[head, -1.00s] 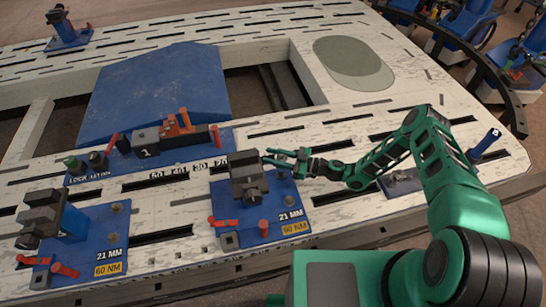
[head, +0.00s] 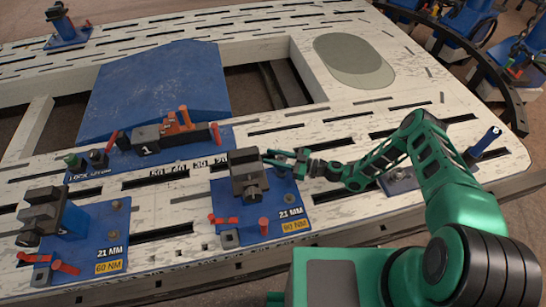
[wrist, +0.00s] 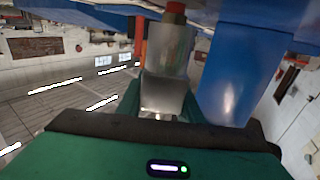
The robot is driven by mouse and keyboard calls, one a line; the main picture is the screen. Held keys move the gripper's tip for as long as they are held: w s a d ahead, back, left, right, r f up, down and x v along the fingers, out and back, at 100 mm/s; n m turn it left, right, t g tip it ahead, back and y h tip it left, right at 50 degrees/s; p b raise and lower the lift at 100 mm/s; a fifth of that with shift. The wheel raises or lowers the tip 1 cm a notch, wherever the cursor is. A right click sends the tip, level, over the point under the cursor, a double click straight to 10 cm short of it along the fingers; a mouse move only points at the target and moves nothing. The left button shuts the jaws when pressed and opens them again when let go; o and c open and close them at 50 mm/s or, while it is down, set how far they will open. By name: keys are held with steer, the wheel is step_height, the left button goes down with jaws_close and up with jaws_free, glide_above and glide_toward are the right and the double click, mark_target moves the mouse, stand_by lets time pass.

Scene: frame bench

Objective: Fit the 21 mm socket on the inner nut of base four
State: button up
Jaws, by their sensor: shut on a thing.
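My gripper (head: 276,157) is at the upper right of the dark clamp on the middle blue base (head: 277,212), labelled 21 MM and 90 NM. In the wrist view it is shut on a grey metal socket (wrist: 165,75), held between the green fingers. A red-brown piece (wrist: 175,9) shows at the socket's far end; I cannot tell whether they touch. In the head view the socket is too small to make out, and the inner nut cannot be told apart near the gripper. No base number four is readable.
The dark clamp (head: 247,174) stands close left of the gripper. Another blue base (head: 95,236), labelled 21 MM and 60 NM, is at left. A blue upright (wrist: 240,70) is close right in the wrist view.

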steer(key=shift+f, duration=0.7)
steer(key=o, duration=1.3)
steer(key=shift+f, duration=0.1)
steer(key=shift+d, duration=0.1)
steer(key=v, duration=1)
steer(key=shift+d, duration=0.3)
